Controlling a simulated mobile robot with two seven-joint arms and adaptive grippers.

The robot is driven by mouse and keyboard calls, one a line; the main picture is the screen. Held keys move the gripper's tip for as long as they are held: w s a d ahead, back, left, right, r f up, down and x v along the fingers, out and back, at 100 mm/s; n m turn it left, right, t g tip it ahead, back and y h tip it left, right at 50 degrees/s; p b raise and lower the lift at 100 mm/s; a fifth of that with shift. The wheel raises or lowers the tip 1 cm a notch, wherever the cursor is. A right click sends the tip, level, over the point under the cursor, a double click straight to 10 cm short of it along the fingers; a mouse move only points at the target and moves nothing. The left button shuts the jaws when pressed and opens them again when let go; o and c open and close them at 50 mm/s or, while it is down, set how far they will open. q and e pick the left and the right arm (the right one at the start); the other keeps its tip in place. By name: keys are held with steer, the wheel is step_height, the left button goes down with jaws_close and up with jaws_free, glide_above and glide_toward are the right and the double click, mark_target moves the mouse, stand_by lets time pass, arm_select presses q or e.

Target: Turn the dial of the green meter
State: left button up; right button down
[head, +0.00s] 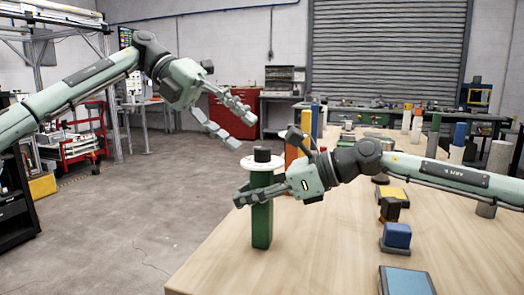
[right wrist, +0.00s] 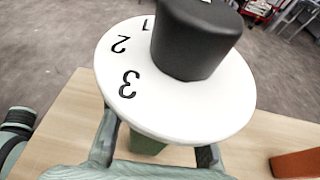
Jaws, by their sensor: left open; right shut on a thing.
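The green meter (head: 262,226) is an upright green post near the table's left edge. On top it has a white round dial plate (head: 261,161) and a black knob (head: 262,154). In the right wrist view the plate (right wrist: 178,112) shows the numbers 1, 2 and 3 beside the knob (right wrist: 196,40); the knob hides part of the plate. My right gripper (head: 243,196) is shut on the green post just below the plate. My left gripper (head: 240,130) is open and empty, in the air above and to the left of the knob, not touching it.
The wooden table (head: 330,255) carries a blue block (head: 397,235) on a dark base, a blue-topped box (head: 406,281) and an orange post (head: 293,150) behind the meter. Several coloured posts stand farther back. The air around the knob is free.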

mark_target(262, 147)
arm_select(q)
steer(key=a+f+n+t+h, duration=0.1)
steer(key=a+f+n+h, duration=0.2)
steer(key=n, duration=0.8)
steer(key=a+f+n+h, duration=0.1)
steer(key=a+n+h, duration=0.3)
steer(key=n, duration=0.8)
steer(key=shift+h, duration=0.4)
steer(key=d, duration=0.4)
steer(key=s+d, duration=0.1)
steer(key=d, duration=0.7)
steer(key=shift+s+d, duration=0.1)
steer(key=shift+s, duration=0.2)
steer(key=shift+c, duration=0.2)
jaws_close()
